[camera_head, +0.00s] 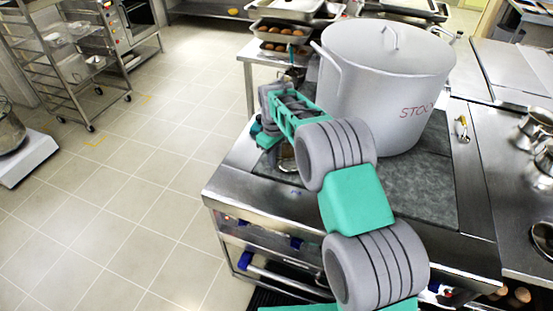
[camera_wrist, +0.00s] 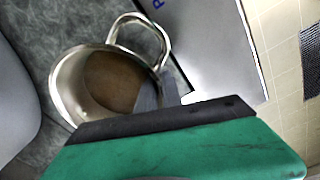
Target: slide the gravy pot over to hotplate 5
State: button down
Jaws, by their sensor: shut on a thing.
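The gravy pot is a small metal pot with brown contents and a loop handle. In the wrist view the gravy pot (camera_wrist: 68,88) sits on the dark grey cooking surface, close to the front metal edge. My gripper (camera_wrist: 158,100) is shut on it at the side near the handle; the exact contact is partly hidden by the jaw. In the head view only a little of the gravy pot (camera_head: 287,165) shows, below my wrist at the left front of the range. I cannot make out a hotplate 5 marking.
A large stockpot (camera_head: 385,85) stands on the dark hot surface (camera_head: 420,185) just right of my wrist. The surface in front of it is partly hidden by my arm. Metal pots (camera_head: 538,125) stand at the far right. Trays (camera_head: 285,32) are behind.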

jog(key=shift+f, duration=0.1)
jog(key=c, duration=1.4)
grip_release()
jog(key=shift+c, duration=0.2)
notch_tip(320, 180, up, 8)
jog(key=shift+b, duration=0.8)
jog(key=shift+s+a+f, duration=0.1)
